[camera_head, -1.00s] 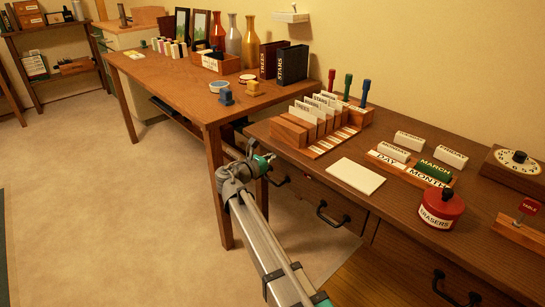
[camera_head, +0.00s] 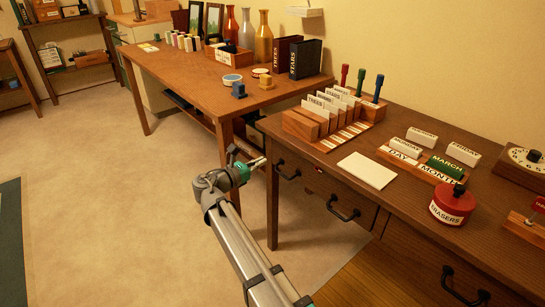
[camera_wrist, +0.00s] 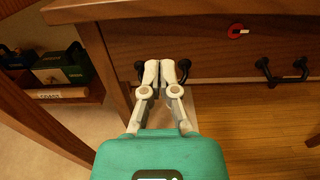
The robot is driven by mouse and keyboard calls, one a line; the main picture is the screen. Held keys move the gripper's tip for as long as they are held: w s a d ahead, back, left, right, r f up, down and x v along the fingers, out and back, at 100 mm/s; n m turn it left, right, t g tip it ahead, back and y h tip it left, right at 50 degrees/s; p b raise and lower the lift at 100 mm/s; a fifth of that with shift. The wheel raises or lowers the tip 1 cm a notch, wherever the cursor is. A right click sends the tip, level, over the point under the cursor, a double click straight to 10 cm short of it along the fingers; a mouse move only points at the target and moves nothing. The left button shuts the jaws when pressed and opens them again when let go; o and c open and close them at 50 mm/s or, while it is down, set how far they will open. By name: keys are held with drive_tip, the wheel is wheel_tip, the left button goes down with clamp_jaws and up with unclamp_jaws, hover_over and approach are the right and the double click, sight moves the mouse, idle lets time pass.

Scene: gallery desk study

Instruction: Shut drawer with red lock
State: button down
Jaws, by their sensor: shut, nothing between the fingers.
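The red lock (camera_wrist: 238,30) is a small red disc with a pale key-like piece on a brown drawer front (camera_wrist: 210,52). It also shows small in the head view (camera_head: 320,170). Black handles flank it: the left one (camera_head: 288,171) and the right one (camera_head: 343,209). My gripper (camera_wrist: 166,66) is shut and empty, its pale fingertips in front of the left handle and hiding its middle. I cannot tell whether they touch. In the head view my gripper (camera_head: 258,162) is left of that handle. How far out the drawer stands is unclear.
The desk (camera_head: 310,150) bears a card rack (camera_head: 318,122), a white pad (camera_head: 367,171) and a red eraser pot (camera_head: 452,206). A second table (camera_head: 180,68) stands behind left, its leg (camera_wrist: 105,75) close to my gripper. Open floor lies left.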

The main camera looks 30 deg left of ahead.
drive_tip(key=shift+v, duration=1.45)
drive_tip(key=shift+s, duration=0.1)
